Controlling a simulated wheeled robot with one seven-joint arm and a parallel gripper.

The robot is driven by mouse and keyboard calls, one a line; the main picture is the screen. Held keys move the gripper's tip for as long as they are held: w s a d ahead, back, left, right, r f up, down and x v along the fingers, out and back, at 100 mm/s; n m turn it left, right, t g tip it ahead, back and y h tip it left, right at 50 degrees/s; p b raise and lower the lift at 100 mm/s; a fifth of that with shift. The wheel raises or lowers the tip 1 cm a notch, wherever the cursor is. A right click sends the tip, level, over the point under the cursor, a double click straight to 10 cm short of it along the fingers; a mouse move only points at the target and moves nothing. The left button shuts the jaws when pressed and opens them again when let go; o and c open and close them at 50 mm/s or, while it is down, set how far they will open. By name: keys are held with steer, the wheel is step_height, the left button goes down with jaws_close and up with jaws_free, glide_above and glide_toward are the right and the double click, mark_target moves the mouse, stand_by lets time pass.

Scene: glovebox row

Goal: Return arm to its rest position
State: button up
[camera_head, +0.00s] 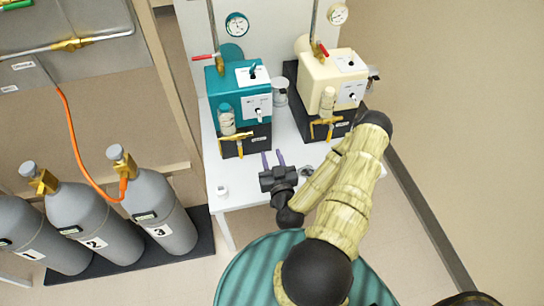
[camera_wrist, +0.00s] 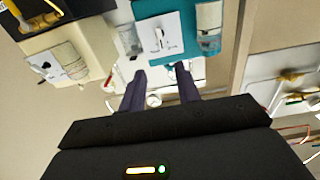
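My gripper (camera_head: 273,160) is over the front part of the white table, in front of the teal box. Its two purple-grey fingers stand apart with nothing visible between them. In the wrist view my gripper (camera_wrist: 160,80) also shows its fingers spread, pointing toward the boxes. My arm is bent, reaching from the bottom of the head view up to the right and folding back left to the gripper.
A teal box (camera_head: 228,98) and a cream box (camera_head: 330,82) stand on the white table (camera_head: 240,192), with gauges above. Several grey gas cylinders (camera_head: 160,210) stand at left. Floor at right is clear.

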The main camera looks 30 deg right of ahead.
stand_by(0.3)
steer(key=w+a+r+n+g+y+p, duration=0.2)
steer(key=w+a+n+g+y+p, duration=0.1)
steer(key=a+n+g+y, duration=0.45)
steer(key=s+a+r+m+g+h+p, duration=0.1)
steer(key=s+a+r+m+g+p, duration=0.1)
steer(key=s+r, duration=0.4)
steer(key=s+a+r+m+g+h+p, duration=0.1)
steer(key=s+r+g, duration=0.4)
steer(key=r, duration=1)
steer(key=shift+s+a+r+m+p, duration=0.2)
steer(key=shift+s+a+m+p, duration=0.4)
steer(key=shift+a+p, duration=0.4)
steer(key=shift+w+a+h, duration=0.1)
steer(key=shift+a+h, duration=0.05)
steer(key=shift+h, duration=0.1)
